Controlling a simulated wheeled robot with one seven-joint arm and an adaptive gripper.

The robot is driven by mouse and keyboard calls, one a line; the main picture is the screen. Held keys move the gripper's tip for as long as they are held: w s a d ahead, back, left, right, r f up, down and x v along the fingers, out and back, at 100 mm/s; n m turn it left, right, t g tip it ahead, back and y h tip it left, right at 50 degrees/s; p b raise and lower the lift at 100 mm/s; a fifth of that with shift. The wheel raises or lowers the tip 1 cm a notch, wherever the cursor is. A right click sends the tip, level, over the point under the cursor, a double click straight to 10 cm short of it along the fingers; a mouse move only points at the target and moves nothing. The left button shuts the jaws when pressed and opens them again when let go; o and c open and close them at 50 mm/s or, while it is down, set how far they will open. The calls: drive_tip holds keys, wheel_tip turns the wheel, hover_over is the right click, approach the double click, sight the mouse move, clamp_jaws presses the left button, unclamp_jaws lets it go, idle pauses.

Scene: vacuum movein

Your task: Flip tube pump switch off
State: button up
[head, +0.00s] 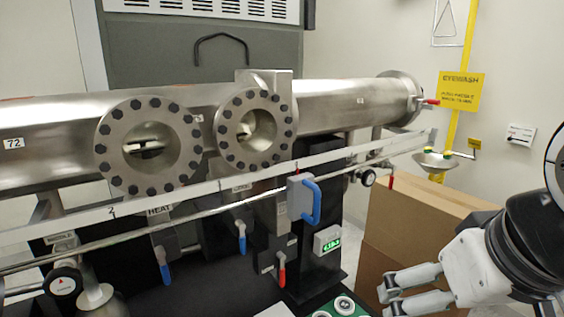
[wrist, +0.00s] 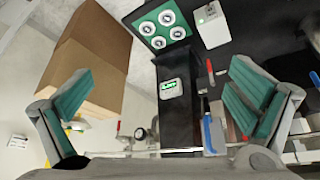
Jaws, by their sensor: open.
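No label reading tube pump is legible, so I cannot tell which control is that switch. A grey box with a blue handle (head: 303,199) is mounted below the long steel tube (head: 325,104). Below it is a small pale box with a lit green display (head: 330,240); it also shows in the wrist view (wrist: 171,88). A green panel with round dials (head: 344,306) is at the bottom edge, and in the wrist view (wrist: 160,25). My gripper (head: 390,297) is open and empty, right of the panel and in front of the cardboard box. Its fingers (wrist: 162,85) are spread wide apart.
A tall cardboard box (head: 410,235) stands behind my gripper. Blue-handled (head: 242,240) and red-handled (head: 282,272) valves hang below the tube. A rail (head: 200,189) runs along its front. A yellow eyewash post (head: 458,95) stands at the right.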

drive_tip(key=shift+s+d, duration=0.15)
drive_tip(key=shift+s, duration=0.25)
